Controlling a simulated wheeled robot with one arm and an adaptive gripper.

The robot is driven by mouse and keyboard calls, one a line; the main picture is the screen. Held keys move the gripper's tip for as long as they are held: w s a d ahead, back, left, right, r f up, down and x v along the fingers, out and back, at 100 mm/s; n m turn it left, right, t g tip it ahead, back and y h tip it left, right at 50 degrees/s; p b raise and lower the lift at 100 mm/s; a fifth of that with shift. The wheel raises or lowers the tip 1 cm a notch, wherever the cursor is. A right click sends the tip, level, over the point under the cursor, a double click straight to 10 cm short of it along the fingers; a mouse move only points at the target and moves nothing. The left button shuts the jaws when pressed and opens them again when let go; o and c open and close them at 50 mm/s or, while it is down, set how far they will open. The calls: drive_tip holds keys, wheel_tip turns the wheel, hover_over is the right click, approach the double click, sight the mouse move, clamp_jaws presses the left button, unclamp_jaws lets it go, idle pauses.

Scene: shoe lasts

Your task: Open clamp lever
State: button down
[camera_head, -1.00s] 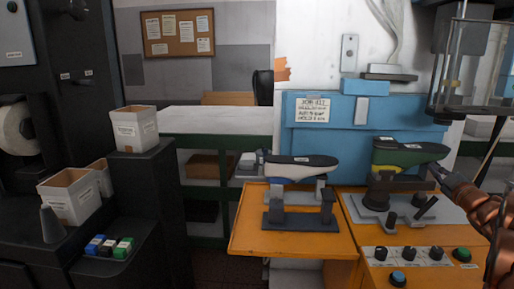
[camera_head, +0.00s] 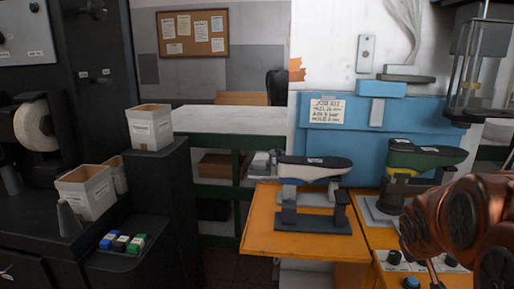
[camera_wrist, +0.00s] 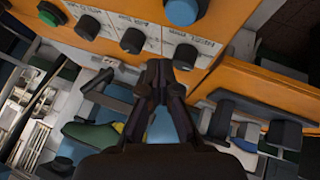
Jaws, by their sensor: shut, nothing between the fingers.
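A green, yellow and black shoe last (camera_head: 425,157) sits on a grey clamp stand (camera_head: 372,212) on the orange bench at the right. It also shows in the wrist view (camera_wrist: 92,136), beyond and left of my fingers. The clamp lever is hidden behind my copper-coloured arm in the head view. A dark bar (camera_wrist: 104,80) lies left of my fingertips in the wrist view; I cannot tell whether it is the lever. My gripper (camera_wrist: 158,68) is shut and empty near the row of knobs. It is hidden in the head view.
A second last (camera_head: 314,167), black and white, stands on a dark stand (camera_head: 312,220) to the left. Black knobs (camera_wrist: 132,40) and a blue button (camera_wrist: 181,11) line the bench front. White boxes (camera_head: 150,126) stand on the dark unit at left. The orange leaf's front is clear.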

drive_tip(key=s+a+f+g+y, duration=0.2)
drive_tip(key=s+a+f+g, duration=0.15)
drive_tip(key=s+a, duration=0.9)
drive_tip(key=s+a+f+g+y, duration=0.4)
drive_tip(key=s+a, duration=0.5)
drive_tip(key=s, duration=0.7)
wheel_tip(320, 180, up, 14)
drive_tip(key=h+p, duration=0.1)
drive_tip(key=p, duration=1.1)
drive_tip(key=shift+w+r, duration=0.15)
